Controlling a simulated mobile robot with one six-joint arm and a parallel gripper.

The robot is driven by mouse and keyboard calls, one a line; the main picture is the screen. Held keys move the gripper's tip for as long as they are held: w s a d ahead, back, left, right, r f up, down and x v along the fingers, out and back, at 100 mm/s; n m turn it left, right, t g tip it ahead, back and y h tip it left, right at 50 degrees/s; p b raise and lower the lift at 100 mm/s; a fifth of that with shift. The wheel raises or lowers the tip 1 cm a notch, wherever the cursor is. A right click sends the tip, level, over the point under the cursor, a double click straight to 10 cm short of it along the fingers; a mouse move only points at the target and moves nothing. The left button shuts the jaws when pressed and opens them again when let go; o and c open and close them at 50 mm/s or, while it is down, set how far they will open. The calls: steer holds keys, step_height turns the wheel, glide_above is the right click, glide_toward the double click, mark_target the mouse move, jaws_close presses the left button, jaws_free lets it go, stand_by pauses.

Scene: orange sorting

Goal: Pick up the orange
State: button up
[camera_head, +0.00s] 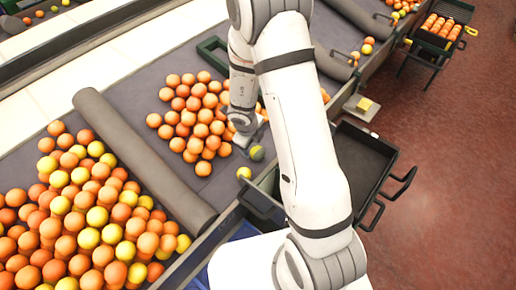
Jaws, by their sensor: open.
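A pile of oranges (190,112) lies on the grey sorting surface (125,98) in the middle of the view. My gripper (246,140) points down at the right edge of this pile, next to the nearest oranges. It is small and partly hidden by my arm, and I see no fruit held in it. I cannot tell whether it touches an orange. A yellow-green fruit (257,153) lies just beside it, and a yellow one (244,172) lies a little nearer. My arm hides part of the pile's right side.
A grey roller-like divider (145,155) separates the pile from a larger mixed heap of orange and yellow fruit (85,225) at lower left. A dark, empty-looking crate (365,160) stands right of my arm. A crate of oranges (440,28) stands at upper right. Red floor is clear at right.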

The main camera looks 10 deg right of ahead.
mark_target(257, 151)
steer(key=b+x, duration=0.1)
steer(key=x, duration=0.1)
steer(key=b+x, duration=0.1)
steer(key=x, duration=0.2)
steer(key=b+x, duration=0.2)
steer(key=x, duration=0.1)
steer(key=shift+s+d+f, duration=0.25)
steer(key=shift+c, duration=0.5)
steer(key=c, duration=1)
step_height(257, 151, up, 10)
steer(key=p, duration=0.6)
steer(key=shift+r, duration=0.1)
step_height(257, 151, down, 6)
steer(key=b, duration=0.5)
steer(key=shift+b, duration=0.4)
steer(key=shift+r, duration=0.1)
